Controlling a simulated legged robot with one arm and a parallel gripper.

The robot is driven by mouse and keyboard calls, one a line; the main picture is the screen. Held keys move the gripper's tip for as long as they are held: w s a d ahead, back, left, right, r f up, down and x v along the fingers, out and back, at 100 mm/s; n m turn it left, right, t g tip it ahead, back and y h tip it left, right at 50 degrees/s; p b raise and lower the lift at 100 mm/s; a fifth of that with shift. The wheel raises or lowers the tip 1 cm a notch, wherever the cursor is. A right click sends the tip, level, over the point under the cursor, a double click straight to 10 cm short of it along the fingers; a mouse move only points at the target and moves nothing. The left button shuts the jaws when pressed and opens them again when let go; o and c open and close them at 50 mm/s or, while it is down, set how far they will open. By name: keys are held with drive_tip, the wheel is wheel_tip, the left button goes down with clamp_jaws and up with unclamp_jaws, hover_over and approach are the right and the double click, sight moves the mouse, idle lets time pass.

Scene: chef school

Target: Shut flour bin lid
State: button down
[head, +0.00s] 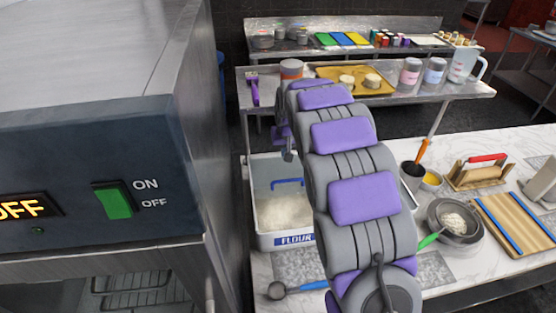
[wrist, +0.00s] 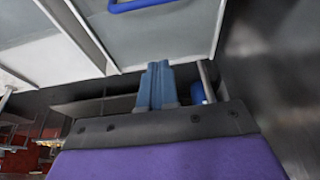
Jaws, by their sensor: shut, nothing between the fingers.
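The flour bin (head: 292,240) is a white box with a blue FLOUR label on its front, standing on the counter left of my arm. White flour shows inside, so it is open. A pale panel with a blue handle (head: 287,183) stands at its back and looks like the raised lid (head: 268,172). The wrist view shows a pale panel (wrist: 185,35) with a blue handle (wrist: 140,4) at the top edge. My gripper (wrist: 157,66) is shut and empty, its blue fingers together just below that panel; contact is unclear. My arm hides the bin's right side.
An oven (head: 100,200) with a green switch stands close on the left. A steel shelf (head: 440,92) with jars and a yellow tray (head: 375,88) is behind. A bowl (head: 455,222), a cutting board (head: 512,222) and a blue-handled scoop (head: 278,290) lie on the counter.

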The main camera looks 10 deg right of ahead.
sight(284, 185)
drive_tip(key=x, duration=0.9)
drive_tip(key=shift+a+f, duration=0.3)
drive_tip(key=shift+f, duration=0.05)
drive_tip(key=shift+s+d+f, duration=0.1)
drive_tip(key=shift+s+d, duration=0.2)
drive_tip(key=shift+s, duration=0.5)
drive_tip(key=shift+s+d+f, duration=0.1)
drive_tip(key=shift+s+d, duration=0.2)
drive_tip(key=shift+s, duration=0.55)
drive_tip(key=shift+s+a+f+b, duration=0.15)
drive_tip(key=shift+s+b, duration=0.1)
drive_tip(key=shift+b, duration=0.05)
drive_tip(key=shift+a, duration=0.3)
